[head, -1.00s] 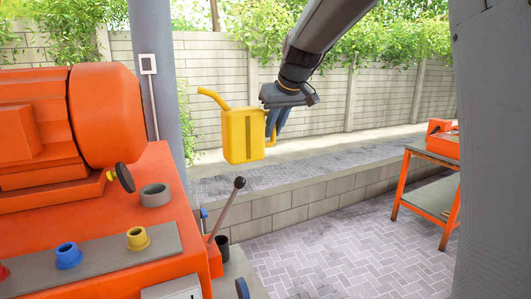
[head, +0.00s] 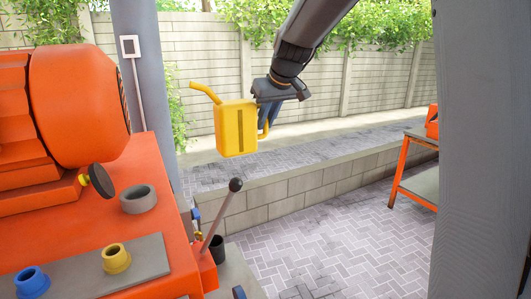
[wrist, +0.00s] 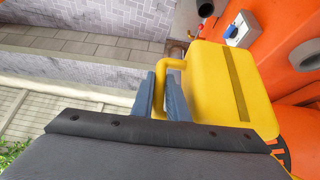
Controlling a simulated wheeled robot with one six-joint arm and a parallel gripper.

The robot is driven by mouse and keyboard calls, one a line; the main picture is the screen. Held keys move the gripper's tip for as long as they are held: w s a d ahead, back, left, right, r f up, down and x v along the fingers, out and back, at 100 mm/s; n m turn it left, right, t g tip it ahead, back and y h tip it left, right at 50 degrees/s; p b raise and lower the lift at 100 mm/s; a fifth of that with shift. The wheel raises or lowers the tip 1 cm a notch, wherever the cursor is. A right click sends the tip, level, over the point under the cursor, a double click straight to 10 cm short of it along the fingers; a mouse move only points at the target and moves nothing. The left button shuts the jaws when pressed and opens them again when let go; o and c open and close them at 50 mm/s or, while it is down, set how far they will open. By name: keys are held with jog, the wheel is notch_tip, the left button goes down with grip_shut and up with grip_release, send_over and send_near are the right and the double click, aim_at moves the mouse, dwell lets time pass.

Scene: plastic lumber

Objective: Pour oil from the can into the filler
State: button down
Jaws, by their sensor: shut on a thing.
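The yellow oil can (head: 236,130) hangs upright in the air in the head view, its spout pointing up and left. My gripper (head: 264,122) is at the can's right side, shut on its handle; the wrist view also shows the blue-grey fingers (wrist: 165,95) at the handle of the can (wrist: 215,85). A grey open collar (head: 138,199), which looks like the filler, stands on the orange machine (head: 110,230), left of and below the can. A dark round cap (head: 101,180) is tilted beside it. The can is well apart from the collar.
A lever with a dark knob (head: 235,185) rises at the machine's right edge, below the can. Yellow (head: 116,258) and blue (head: 32,281) ports sit on a grey plate. A grey post (head: 150,80) stands behind. An orange-framed table (head: 415,180) is at right; paving between is clear.

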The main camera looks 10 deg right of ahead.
aim_at(220, 142)
jog(key=shift+n+h, duration=0.3)
jog(key=shift+h, duration=0.5)
jog(key=a+f, duration=0.1)
jog(key=f, duration=0.2)
jog(key=a+f+b, duration=0.1)
jog(key=f, duration=0.2)
jog(key=a+f+b, duration=0.1)
jog(key=f, duration=0.2)
jog(key=shift+s+f, duration=0.1)
jog(key=shift+s, duration=0.15)
jog(key=a+r+h+b, duration=0.1)
jog(key=b, duration=0.3)
jog(key=s+a+r+t+h+b, duration=0.1)
jog(key=a+b, duration=0.1)
jog(key=b, duration=0.1)
jog(key=shift+n+b, duration=0.4)
jog(key=shift+h, duration=0.4)
jog(key=shift+s+a+f+b, duration=0.1)
jog(key=shift+s+a+b, duration=0.4)
jog(key=shift+a, duration=0.75)
jog(key=shift+s+a+f+b, duration=0.1)
jog(key=shift+s+a+b, duration=0.15)
jog(key=shift+a+b, duration=0.8)
jog(key=shift+s+a+b, duration=0.35)
jog(key=shift+a+b, duration=0.05)
jog(key=shift+a, duration=1.05)
jog(key=shift+s+r+n+t+h, duration=0.15)
jog(key=shift+r+n+t+h, duration=0.35)
jog(key=shift+r, duration=0.7)
